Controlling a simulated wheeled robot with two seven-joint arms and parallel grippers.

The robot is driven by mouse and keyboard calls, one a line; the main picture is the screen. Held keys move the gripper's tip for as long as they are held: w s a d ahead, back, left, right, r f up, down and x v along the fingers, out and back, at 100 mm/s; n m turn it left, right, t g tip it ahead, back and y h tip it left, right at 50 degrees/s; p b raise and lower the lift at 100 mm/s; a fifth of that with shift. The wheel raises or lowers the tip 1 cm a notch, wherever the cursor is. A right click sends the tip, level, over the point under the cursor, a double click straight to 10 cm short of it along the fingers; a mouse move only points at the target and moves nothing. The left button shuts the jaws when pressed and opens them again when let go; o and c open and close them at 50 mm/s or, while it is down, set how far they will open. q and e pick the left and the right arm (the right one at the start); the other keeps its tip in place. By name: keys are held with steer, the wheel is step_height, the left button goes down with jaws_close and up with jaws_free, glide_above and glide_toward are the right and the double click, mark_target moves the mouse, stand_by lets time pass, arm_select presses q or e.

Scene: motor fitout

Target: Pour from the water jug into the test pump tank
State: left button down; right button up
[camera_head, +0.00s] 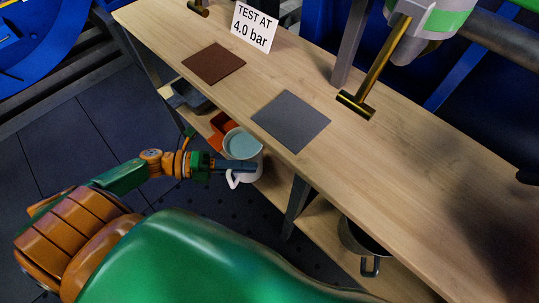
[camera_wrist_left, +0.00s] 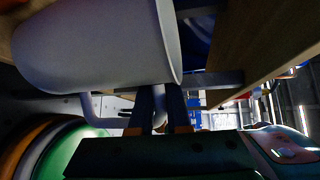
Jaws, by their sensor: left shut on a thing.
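The water jug (camera_head: 251,176) is white, with pale teal showing in its round mouth. It stands about upright beside the table's front edge, below the tabletop. My left gripper (camera_head: 238,167) reaches it from the left and is shut on it, seemingly at the handle. In the left wrist view the jug (camera_wrist_left: 95,45) fills the upper left, with the fingers (camera_wrist_left: 160,108) beside its wall. Whether its base touches the lower shelf is unclear. I cannot identify the test pump tank for certain. My right gripper is not in view.
The wooden tabletop (camera_head: 420,155) carries a brown mat (camera_head: 214,63), a grey mat (camera_head: 291,120) and a "TEST AT 4.0 bar" sign (camera_head: 254,27). A brass T-shaped piece (camera_head: 357,104) stands near a green-white body (camera_head: 445,18). Below are an orange bin (camera_head: 219,126) and a metal pot (camera_head: 350,238).

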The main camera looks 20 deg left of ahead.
arm_select(q)
steer(key=f+v, duration=0.1)
steer(key=v, duration=0.6)
steer(key=shift+b, duration=0.35)
